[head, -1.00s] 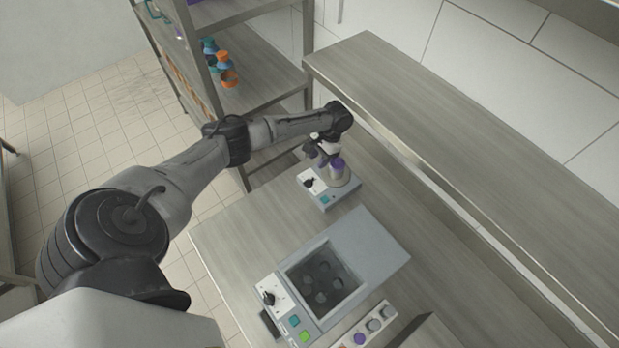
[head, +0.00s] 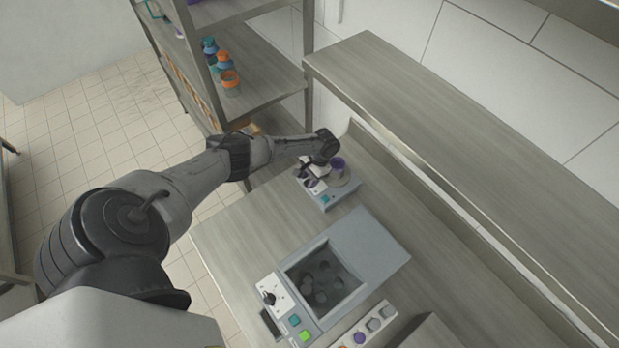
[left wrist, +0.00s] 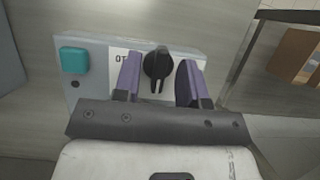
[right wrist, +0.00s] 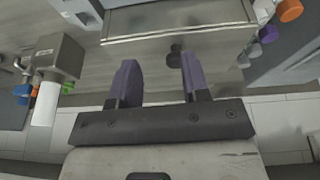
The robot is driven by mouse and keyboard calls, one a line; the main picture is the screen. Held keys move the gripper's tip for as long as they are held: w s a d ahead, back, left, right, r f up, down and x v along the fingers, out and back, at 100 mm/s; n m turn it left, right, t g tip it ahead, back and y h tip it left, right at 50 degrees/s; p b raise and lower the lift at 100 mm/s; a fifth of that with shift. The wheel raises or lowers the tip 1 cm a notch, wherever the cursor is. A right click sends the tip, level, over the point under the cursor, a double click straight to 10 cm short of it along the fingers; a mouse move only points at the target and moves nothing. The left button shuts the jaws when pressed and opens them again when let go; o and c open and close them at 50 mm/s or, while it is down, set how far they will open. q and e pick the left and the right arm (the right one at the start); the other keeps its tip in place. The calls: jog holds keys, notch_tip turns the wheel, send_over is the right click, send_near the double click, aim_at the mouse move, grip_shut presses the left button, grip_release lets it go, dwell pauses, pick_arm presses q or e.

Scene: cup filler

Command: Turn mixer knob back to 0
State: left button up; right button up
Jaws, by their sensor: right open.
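The mixer (head: 341,194) is a small grey unit with a white dial plate and a teal button, at the far end of the counter. My left gripper (head: 308,177) is at the dial plate. In the left wrist view its purple fingers (left wrist: 157,85) are apart, one on each side of the knob, with visible gaps. The dial marks are mostly hidden. My right gripper (right wrist: 158,80) is open and empty, away from the mixer.
A larger grey machine (head: 371,245) with a dark well, knob and teal and green buttons sits nearer on the counter. A strip with several round caps (head: 366,330) lies beside it. A shelf rack (head: 262,70) with coloured bottles stands behind my left arm.

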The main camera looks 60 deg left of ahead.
pick_arm(q)
grip_shut()
dwell(0.4)
